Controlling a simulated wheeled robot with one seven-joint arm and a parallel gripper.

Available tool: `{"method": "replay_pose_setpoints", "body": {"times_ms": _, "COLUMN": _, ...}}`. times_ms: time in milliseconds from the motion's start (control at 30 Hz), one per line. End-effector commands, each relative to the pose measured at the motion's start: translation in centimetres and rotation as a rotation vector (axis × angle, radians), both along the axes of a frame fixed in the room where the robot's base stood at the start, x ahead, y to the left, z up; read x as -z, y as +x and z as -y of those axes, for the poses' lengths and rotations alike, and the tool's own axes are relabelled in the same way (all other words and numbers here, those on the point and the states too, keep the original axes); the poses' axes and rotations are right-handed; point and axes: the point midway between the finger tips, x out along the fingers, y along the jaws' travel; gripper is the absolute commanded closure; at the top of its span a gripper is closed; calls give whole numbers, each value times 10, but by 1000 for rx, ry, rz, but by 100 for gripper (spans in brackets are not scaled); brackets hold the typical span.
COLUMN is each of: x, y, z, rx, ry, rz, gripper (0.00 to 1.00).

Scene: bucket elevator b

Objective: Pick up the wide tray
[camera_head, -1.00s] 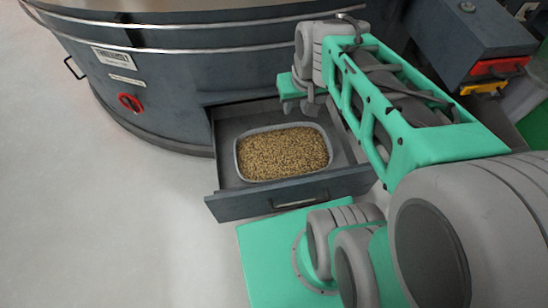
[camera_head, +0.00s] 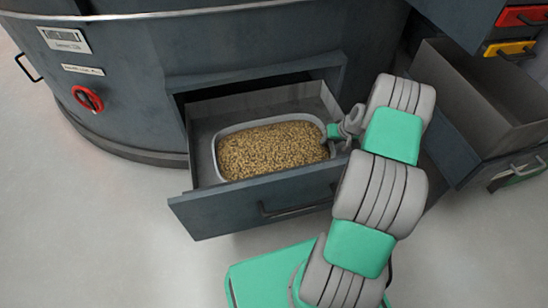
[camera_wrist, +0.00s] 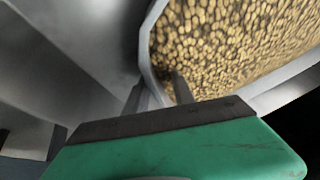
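The wide tray (camera_head: 217,158) is a light grey, rounded rectangular tray full of tan pellets. It sits inside the pulled-out drawer (camera_head: 255,202). My gripper (camera_head: 335,132) is at the tray's right end, low in the drawer. In the wrist view my gripper (camera_wrist: 160,88) has its two dark fingers on either side of the tray's rim (camera_wrist: 146,62), one outside the wall and one over the pellets. The fingers stand apart, with the rim between them. A firm hold on the rim does not show. Part of the tray's right end is hidden by my gripper.
The drawer's front panel and side walls stand close around the tray. The round dark machine body (camera_head: 130,85) rises behind it, with a red knob (camera_head: 88,98). Another open drawer (camera_head: 480,95) is at the right. The floor (camera_head: 90,230) at the left is clear.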

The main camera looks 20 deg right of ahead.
Motion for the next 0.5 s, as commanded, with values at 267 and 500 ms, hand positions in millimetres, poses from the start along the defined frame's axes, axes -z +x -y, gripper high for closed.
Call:
{"method": "replay_pose_setpoints", "body": {"times_ms": 267, "x": 18, "y": 8, "z": -3, "rx": 0, "ry": -1, "rz": -1, "gripper": 70}}
{"method": "replay_pose_setpoints", "body": {"times_ms": 500, "x": 18, "y": 8, "z": -3, "rx": 0, "ry": 0, "rz": -1, "gripper": 83}}
